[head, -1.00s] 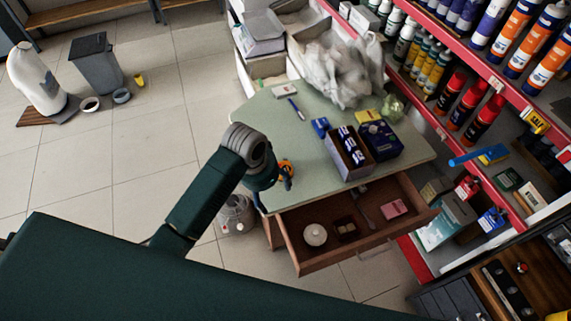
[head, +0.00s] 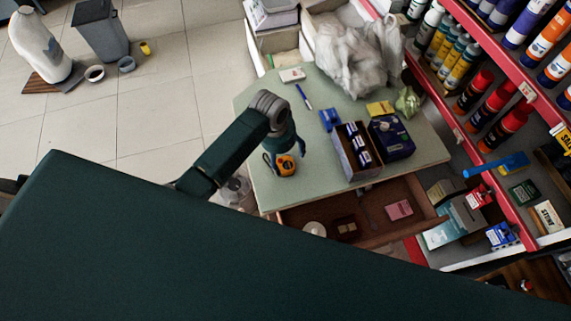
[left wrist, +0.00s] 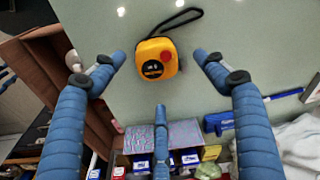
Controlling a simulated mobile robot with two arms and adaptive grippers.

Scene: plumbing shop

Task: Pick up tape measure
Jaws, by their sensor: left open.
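The tape measure (head: 285,166) is yellow-orange and black and lies on the pale green table top (head: 330,92) near its front left edge. My right gripper is out of view.
A box of blue-and-white packs (head: 357,152) and a dark blue box (head: 391,138) stand to the right on the table. A plastic bag (head: 352,58) lies at the back. The open drawer (head: 375,205) juts out in front. Shelves with bottles (head: 480,90) are at the right.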

